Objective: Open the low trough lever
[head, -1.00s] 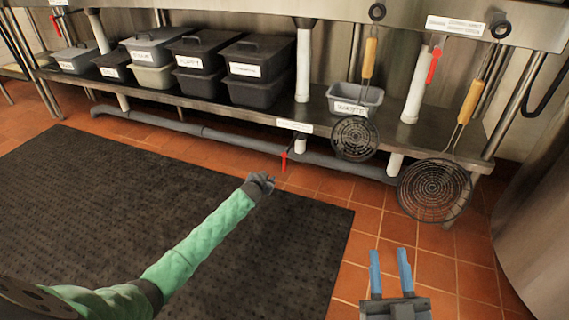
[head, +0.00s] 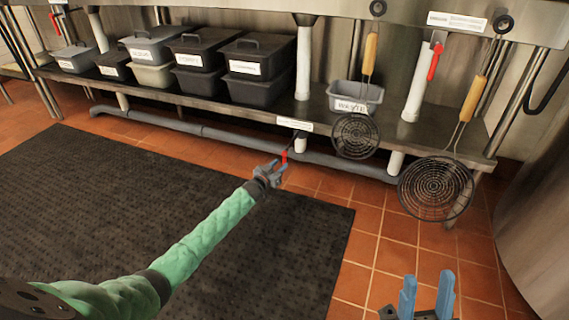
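The low lever has a red handle (head: 284,156) that hangs down under the front edge of the lower shelf, by a white label (head: 294,125) and a short white pipe. My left gripper (head: 275,172) is at the end of the green-sleeved arm, right at the lower end of the red handle. Its fingers look parted there; whether they touch the handle I cannot tell. My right gripper (head: 428,294) is at the bottom right, with two blue fingers apart and nothing between them.
A grey drain pipe (head: 225,138) runs low behind the lever. Two wire skimmers (head: 355,136) (head: 436,189) hang to the right. Another red lever (head: 435,62) is higher up at right. Lidded tubs (head: 256,85) stand on the shelf. A black mat (head: 110,215) covers the floor at left.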

